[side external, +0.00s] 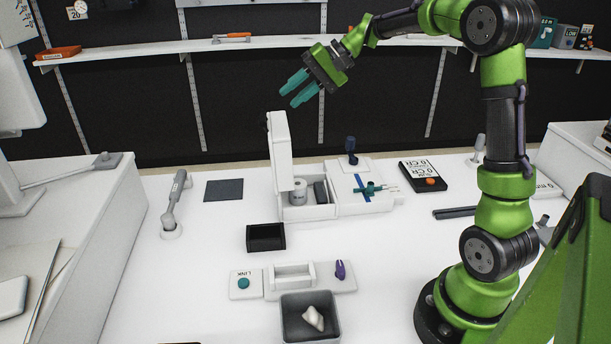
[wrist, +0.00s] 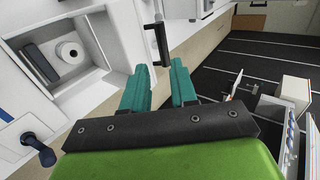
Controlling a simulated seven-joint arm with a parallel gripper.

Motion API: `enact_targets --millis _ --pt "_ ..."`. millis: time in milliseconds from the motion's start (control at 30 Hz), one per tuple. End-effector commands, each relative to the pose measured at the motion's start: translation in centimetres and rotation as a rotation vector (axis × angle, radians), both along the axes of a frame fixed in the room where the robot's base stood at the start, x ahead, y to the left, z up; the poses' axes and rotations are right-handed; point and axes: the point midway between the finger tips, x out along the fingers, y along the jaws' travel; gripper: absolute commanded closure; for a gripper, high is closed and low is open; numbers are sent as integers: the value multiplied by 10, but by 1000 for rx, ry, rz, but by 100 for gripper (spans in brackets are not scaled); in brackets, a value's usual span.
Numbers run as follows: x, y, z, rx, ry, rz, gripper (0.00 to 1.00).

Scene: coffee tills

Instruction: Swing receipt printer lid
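The receipt printer (side external: 308,212) is a white box on the white counter, with a paper roll (side external: 298,192) inside. Its white lid (side external: 281,150) stands nearly upright at the left end, with a small dark handle at its top edge. In the wrist view the roll (wrist: 68,51) shows in the open printer, and the dark handle (wrist: 158,42) is just beyond my fingertips. My gripper (side external: 291,90) has teal fingers and is above the lid, apart from it. The fingers are spread with an empty gap between them, also in the wrist view (wrist: 160,72).
A panel with a blue strip and a teal valve-like part (side external: 370,188) adjoins the printer at right. A black tray (side external: 265,238) and a dark bin (side external: 310,322) holding a white piece are in front. A wall shelf (side external: 240,44) runs behind my gripper.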

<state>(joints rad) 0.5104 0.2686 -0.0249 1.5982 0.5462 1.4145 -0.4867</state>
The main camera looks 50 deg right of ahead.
Motion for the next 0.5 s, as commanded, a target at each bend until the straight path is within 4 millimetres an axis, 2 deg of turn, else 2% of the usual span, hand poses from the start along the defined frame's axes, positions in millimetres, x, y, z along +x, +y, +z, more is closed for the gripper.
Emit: enact_targets --millis 200,433,500 --pt "-28 -29 35 0 -6 -4 72" --pt "-46 -45 56 0 -7 0 72" --pt "-47 -45 58 2 -6 6 64"
